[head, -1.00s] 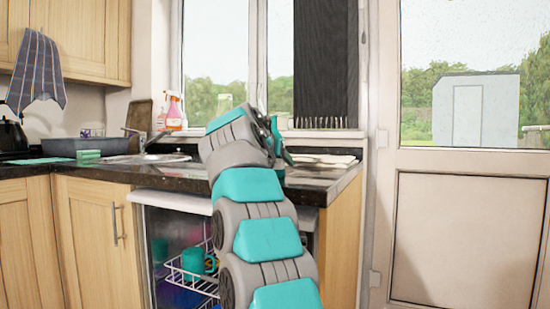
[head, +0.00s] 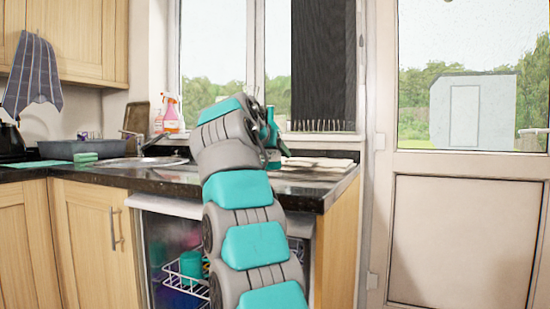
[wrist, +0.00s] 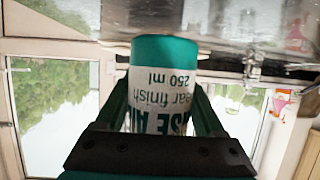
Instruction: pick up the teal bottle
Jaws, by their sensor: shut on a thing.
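The teal bottle (wrist: 165,52) is large in the wrist view, with a white label bearing dark lettering. The lettering is upside down in that picture. My gripper (wrist: 163,100) has its two dark green fingers closed on the bottle's sides, over the label. The bottle's teal end overlaps the dark worktop in the picture; I cannot tell if it touches it. The rest of the bottle is hidden behind the gripper's dark bar. In the head view my gripper (head: 271,140) is over the worktop by the window, mostly hidden by my own arm.
Spray bottles (head: 171,115) stand by the sink (head: 145,162). An open dishwasher with a teal mug (head: 191,264) is below. A white door (head: 460,235) is right.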

